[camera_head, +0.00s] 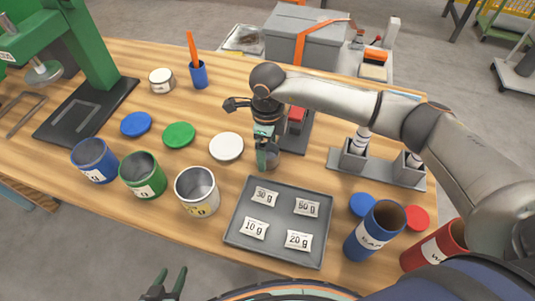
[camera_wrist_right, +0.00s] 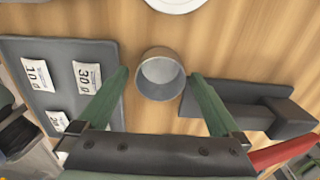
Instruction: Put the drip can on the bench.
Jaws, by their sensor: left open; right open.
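A small round grey can (camera_wrist_right: 160,76), the likeliest drip can, stands upright and open on the wooden bench (camera_head: 120,70). In the head view the can (camera_head: 273,161) is mostly hidden by my right gripper (camera_head: 266,152), which points down at it. In the right wrist view my right gripper (camera_wrist_right: 156,75) is open, with one finger on each side of the can and no clear contact. My left gripper (camera_head: 166,284) is open and empty at the bottom edge of the head view, in front of the bench.
A grey tray (camera_head: 232,236) with labelled packets lies close by. Silver (camera_head: 197,190), green (camera_head: 143,176) and blue (camera_head: 94,160) cans stand left, with lids behind. A dark stand with a red part (camera_head: 297,118) and a grey rack (camera_head: 378,167) are right. Bare wood lies at back left.

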